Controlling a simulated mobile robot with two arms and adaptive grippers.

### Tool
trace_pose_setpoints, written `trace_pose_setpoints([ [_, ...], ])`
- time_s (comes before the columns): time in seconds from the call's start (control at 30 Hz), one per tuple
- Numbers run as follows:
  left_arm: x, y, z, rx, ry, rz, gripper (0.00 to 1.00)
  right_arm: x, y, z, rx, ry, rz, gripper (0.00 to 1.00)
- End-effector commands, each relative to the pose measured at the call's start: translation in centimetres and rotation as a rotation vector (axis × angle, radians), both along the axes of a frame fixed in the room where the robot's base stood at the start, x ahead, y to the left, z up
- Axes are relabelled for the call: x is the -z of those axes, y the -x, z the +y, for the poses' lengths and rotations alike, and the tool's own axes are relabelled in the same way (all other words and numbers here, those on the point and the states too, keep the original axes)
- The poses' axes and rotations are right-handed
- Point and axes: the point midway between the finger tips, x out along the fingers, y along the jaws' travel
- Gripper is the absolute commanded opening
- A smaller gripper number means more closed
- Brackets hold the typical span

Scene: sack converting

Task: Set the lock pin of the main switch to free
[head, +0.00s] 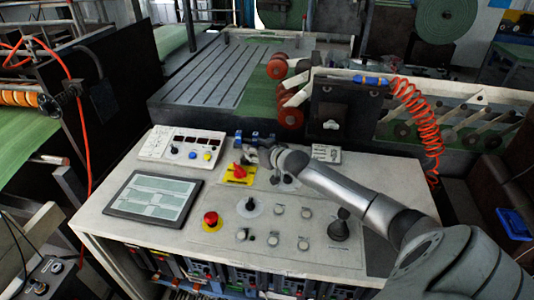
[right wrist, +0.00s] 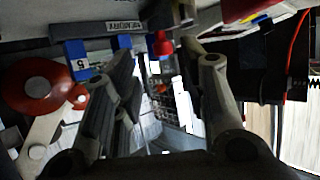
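The main switch is a red rotary handle (head: 238,170) on a yellow plate (head: 240,179), at the back middle of the pale control desk. Its lock pin is too small to make out. My right gripper (head: 254,157) is just behind and right of the switch, low over the desk. In the right wrist view my gripper (right wrist: 163,85) has its two fingers apart, with nothing clearly held between them. A red and yellow part at the top right of that view (right wrist: 252,12) may be the switch. My left gripper is not in view.
A tablet-like screen (head: 154,195) lies on the desk's left. A white keypad box (head: 181,146) stands behind it. Small blue blocks (head: 256,138) sit behind my right gripper.

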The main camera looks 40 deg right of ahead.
Motion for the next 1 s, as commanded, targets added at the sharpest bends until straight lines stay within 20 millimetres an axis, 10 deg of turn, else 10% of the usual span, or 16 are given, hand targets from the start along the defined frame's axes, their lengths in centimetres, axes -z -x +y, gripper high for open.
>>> trace_pose_setpoints([
  [0.5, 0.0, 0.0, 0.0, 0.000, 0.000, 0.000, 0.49, -2.4, 6.1, 0.4, 0.001, 0.001, 0.003, 0.40],
  [1.0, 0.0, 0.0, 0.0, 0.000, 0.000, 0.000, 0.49, -2.9, 6.8, 0.5, 0.001, 0.000, 0.001, 0.40],
])
